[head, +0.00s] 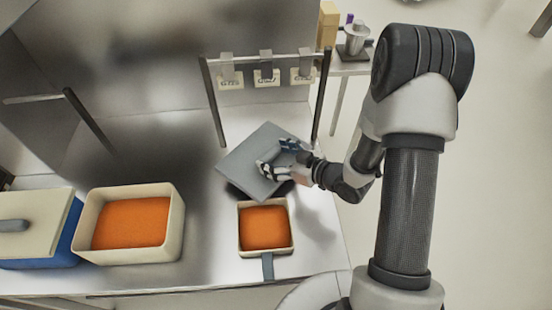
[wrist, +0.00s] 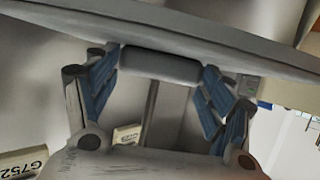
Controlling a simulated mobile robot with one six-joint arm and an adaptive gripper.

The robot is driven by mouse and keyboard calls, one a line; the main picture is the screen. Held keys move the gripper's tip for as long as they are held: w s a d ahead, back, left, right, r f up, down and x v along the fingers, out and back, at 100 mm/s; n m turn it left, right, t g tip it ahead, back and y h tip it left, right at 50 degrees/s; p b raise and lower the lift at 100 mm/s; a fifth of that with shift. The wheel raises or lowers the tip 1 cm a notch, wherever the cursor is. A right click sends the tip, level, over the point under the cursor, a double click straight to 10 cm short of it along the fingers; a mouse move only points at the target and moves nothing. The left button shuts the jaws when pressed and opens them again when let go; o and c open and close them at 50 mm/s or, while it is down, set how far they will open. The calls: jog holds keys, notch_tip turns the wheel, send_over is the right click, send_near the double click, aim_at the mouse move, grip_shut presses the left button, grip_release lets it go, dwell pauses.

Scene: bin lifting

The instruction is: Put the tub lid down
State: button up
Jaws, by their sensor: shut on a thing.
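My gripper (head: 277,158) is shut on the handle of a flat grey square lid (head: 247,158). The lid appears raised over the steel counter, behind the small tub, and looks tilted. In the wrist view, the lid (wrist: 200,32) spans the top and its dark bar handle (wrist: 160,66) sits between the blue finger pads of my gripper (wrist: 161,78). A small open cream tub (head: 242,242) with orange contents and a grey front handle stands in front of the lid. How far the lid is above the counter is hard to tell.
A larger cream bin (head: 178,222) with orange contents stands to the left. Beside it is a blue tub (head: 68,246) with a cream lid (head: 35,246). A metal rail (head: 268,62) with labelled tags stands behind. The steel counter (head: 180,140) is bare left of the held lid.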

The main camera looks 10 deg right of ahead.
jog(key=shift+r, duration=0.1)
jog(key=shift+f+b, duration=0.55)
jog(key=shift+f, duration=0.1)
jog(key=o, duration=1.2)
jog(key=shift+c, duration=0.2)
